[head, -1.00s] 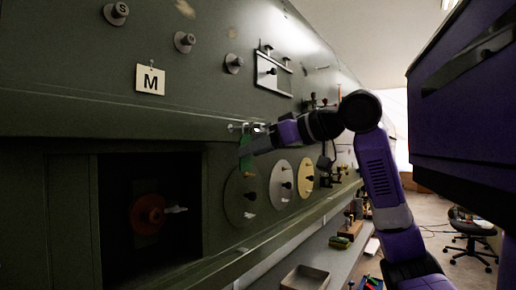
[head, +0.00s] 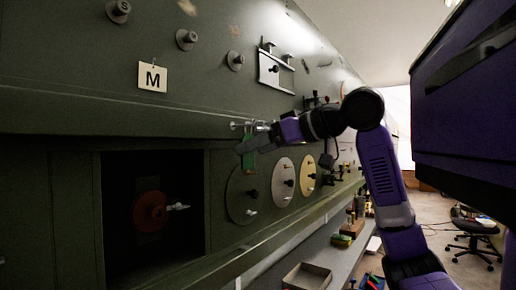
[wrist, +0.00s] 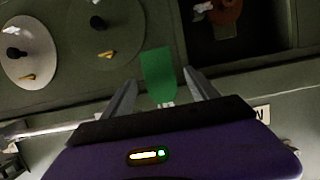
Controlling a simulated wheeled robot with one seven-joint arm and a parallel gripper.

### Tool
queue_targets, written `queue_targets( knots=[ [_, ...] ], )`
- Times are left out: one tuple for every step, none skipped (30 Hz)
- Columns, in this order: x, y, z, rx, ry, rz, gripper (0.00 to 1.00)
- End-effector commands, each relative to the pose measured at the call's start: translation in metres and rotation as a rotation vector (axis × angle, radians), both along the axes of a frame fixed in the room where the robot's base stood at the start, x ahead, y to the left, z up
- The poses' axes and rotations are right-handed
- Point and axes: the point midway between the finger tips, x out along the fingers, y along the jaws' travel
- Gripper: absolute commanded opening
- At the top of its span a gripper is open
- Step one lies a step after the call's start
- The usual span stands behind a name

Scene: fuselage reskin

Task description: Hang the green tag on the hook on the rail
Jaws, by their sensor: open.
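The green tag (head: 249,161) shows in the head view below the small metal hook (head: 240,125) on the rail. My gripper (head: 242,147) is beside it, and its grey finger covers the tag's upper part. In the wrist view the green tag (wrist: 158,74) lies between the tips of my open gripper (wrist: 162,80), with a gap on both sides. A small pale piece is at the tag's near end. Whether the tag's top is on the hook is hidden by my gripper.
A dark opening with an orange-red round part (head: 150,211) is at lower left. Several discs, including a silver one (head: 283,182), stand right of the tag. A white M card (head: 152,77) hangs above left. An open tray (head: 307,277) sits on the lower shelf.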

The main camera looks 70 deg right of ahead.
Motion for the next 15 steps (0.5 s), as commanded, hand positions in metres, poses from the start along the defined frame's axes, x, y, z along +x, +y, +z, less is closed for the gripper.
queue_targets(
  knots=[
    [-0.001, 0.000, 0.000, 0.000, 0.000, 0.000, 0.68],
    [-0.002, 0.000, 0.001, 0.000, -0.001, 0.000, 0.68],
    [-0.005, 0.001, 0.002, -0.001, -0.002, -0.001, 0.68],
    [-0.007, 0.002, 0.003, -0.001, -0.002, -0.001, 0.68],
    [-0.011, 0.002, 0.004, -0.001, -0.002, -0.001, 0.68],
    [-0.016, 0.004, 0.006, 0.000, -0.002, 0.000, 0.68],
    [-0.020, 0.005, 0.007, -0.001, -0.002, -0.001, 0.68],
    [-0.025, 0.006, 0.009, -0.001, -0.003, -0.001, 0.68],
    [-0.032, 0.007, 0.011, -0.001, -0.002, -0.001, 0.68],
    [-0.037, 0.008, 0.012, -0.001, -0.002, -0.001, 0.68],
    [-0.041, 0.009, 0.014, -0.001, -0.003, -0.002, 0.68],
    [-0.047, 0.011, 0.015, -0.002, -0.002, -0.002, 0.68],
    [-0.051, 0.012, 0.016, -0.002, -0.002, -0.001, 0.68],
    [-0.055, 0.013, 0.018, -0.002, -0.002, -0.001, 0.68],
    [-0.060, 0.014, 0.020, -0.002, -0.002, -0.002, 0.68]
  ],
)
